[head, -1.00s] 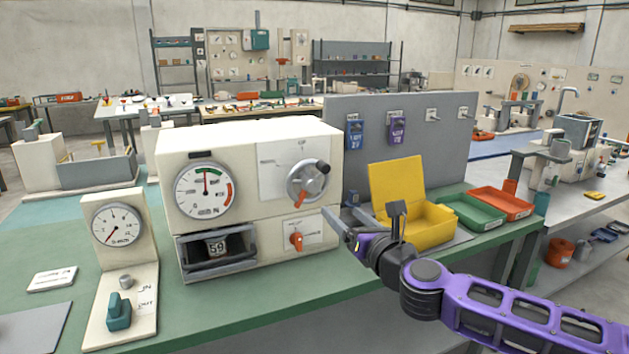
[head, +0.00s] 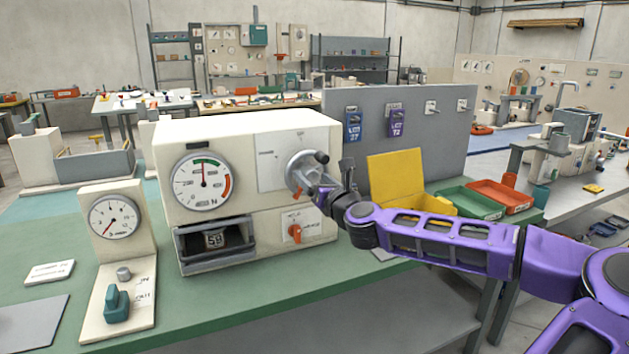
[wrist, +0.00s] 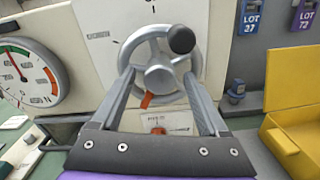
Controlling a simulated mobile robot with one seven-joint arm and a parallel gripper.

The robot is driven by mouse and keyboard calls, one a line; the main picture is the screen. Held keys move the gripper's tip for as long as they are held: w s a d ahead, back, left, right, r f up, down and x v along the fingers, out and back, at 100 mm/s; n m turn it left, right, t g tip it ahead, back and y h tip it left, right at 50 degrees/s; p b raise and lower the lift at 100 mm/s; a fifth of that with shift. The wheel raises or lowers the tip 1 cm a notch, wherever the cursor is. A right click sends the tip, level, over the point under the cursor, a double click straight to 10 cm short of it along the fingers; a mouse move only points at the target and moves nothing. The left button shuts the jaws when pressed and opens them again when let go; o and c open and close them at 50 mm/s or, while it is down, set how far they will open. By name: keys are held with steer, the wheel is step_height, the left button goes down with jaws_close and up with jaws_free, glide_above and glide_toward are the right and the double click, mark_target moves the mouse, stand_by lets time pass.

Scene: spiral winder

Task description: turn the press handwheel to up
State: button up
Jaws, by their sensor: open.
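The press handwheel (head: 301,172) is a grey spoked wheel on the right of the cream press front (head: 240,185). In the wrist view the handwheel (wrist: 160,70) has a round hub, and its black knob (wrist: 181,39) sits at the upper right of the rim. An orange pointer (wrist: 146,100) shows at the lower left of the hub. My gripper (wrist: 158,78) is open, its two fingers reaching toward the wheel on either side of the hub. Whether they touch the wheel I cannot tell. In the head view my gripper (head: 318,190) partly hides the wheel.
A round gauge (head: 202,183) is left of the wheel. An orange selector knob (head: 294,233) is below it. A yellow open box (head: 396,170) and green and red trays stand to the right. A grey panel with lot tags (head: 425,160) stands behind.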

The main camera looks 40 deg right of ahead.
jaws_close()
stand_by(0.4)
